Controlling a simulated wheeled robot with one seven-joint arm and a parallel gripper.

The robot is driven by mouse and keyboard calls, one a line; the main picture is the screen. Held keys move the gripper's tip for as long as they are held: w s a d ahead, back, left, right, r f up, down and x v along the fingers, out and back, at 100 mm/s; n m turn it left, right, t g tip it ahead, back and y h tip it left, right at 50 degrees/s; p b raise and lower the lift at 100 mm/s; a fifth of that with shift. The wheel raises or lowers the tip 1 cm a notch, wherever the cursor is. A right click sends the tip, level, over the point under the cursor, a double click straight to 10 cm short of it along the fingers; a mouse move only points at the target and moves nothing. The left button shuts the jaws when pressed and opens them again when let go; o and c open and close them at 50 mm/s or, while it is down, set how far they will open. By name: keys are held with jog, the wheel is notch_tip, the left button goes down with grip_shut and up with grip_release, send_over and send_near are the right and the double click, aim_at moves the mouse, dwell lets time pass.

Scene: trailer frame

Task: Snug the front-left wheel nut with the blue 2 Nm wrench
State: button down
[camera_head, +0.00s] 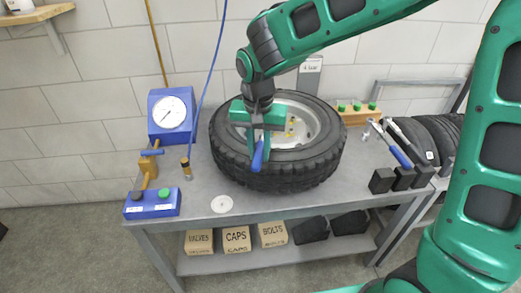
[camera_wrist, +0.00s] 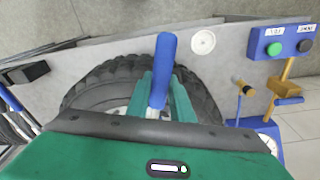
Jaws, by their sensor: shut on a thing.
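My gripper (camera_head: 257,130) is shut on a blue-handled wrench (camera_head: 258,154) above the near left side of the wheel (camera_head: 325,165). The wrench's blue handle hangs out over the tyre's near side. In the wrist view, the blue handle (camera_wrist: 164,62) stands up between the green fingers (camera_wrist: 160,102). Its working end and label are hidden by my gripper. The wheel lies flat on the bench, with small yellow nuts (camera_head: 290,127) near its hub. The front-left nut cannot be made out behind my gripper. I cannot tell whether the wrench touches a nut.
Other tools, one blue-handled (camera_head: 400,156), lie right of the wheel by dark blocks (camera_head: 381,181). A wooden block with green knobs (camera_head: 360,114) stands behind. A blue gauge (camera_head: 171,114) and a button box (camera_head: 152,203) stand left. A white disc (camera_head: 222,204) lies on the bench (camera_head: 275,205).

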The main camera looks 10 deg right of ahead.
jog(key=shift+a, duration=0.2)
jog(key=shift+w+a, duration=0.1)
jog(key=shift+a, duration=0.15)
jog(key=shift+s+d+n, duration=0.2)
jog(key=shift+d+n, duration=0.1)
jog(key=shift+d, duration=0.45)
jog(key=shift+s+d+n, duration=0.15)
jog(key=shift+d+n, duration=0.15)
jog(key=shift+d, duration=0.45)
jog(key=c, duration=2.4)
grip_release()
grip_shut()
jog(key=shift+r, duration=1.35)
